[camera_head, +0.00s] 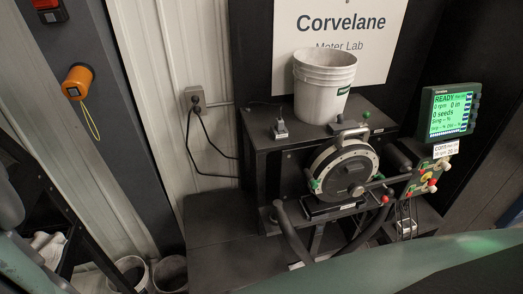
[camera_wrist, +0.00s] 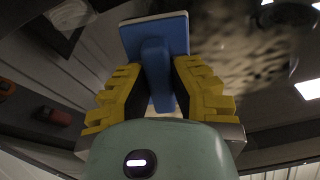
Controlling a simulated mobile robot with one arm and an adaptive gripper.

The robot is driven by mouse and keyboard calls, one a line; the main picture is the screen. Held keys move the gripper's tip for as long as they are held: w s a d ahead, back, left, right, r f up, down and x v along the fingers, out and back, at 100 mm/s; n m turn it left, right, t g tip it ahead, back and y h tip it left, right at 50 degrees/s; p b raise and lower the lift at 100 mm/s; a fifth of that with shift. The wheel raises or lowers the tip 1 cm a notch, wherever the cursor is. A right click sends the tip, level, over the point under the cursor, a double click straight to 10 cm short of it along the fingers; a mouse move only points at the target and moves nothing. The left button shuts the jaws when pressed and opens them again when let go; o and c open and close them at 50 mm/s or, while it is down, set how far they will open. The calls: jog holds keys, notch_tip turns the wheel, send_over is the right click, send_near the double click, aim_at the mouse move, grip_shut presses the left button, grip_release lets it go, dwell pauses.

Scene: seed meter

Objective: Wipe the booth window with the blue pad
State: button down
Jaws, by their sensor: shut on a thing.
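The blue pad (camera_wrist: 157,38) shows in the wrist view, with a flat blue plate at the top and a blue handle running down from it. My gripper (camera_wrist: 160,84) has yellow ribbed fingers shut on the pad's handle, one on each side. Beyond the pad, to its right, is a dark surface with a blotchy, speckled grey patch (camera_wrist: 238,55); it may be the booth window, but I cannot tell for sure. Whether the pad touches that surface is unclear. My gripper and the pad are not in the head view.
The head view shows a black bench with a round seed meter (camera_head: 345,172), a white bucket (camera_head: 323,88) on top and a lit green display (camera_head: 450,112) at right. An orange device (camera_head: 77,82) hangs on a grey post. Buckets (camera_head: 130,272) stand at lower left.

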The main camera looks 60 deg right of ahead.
jog(key=shift+w+d+b, duration=2.95)
jog(key=shift+w+b, duration=0.35)
jog(key=shift+b, duration=0.3)
jog(key=shift+s+a+r+p, duration=0.65)
jog(key=shift+a+p, duration=0.2)
jog(key=shift+p, duration=0.5)
jog(key=shift+s+a+r+p, duration=0.55)
jog(key=shift+a+r+p, duration=0.2)
jog(key=shift+p, duration=0.55)
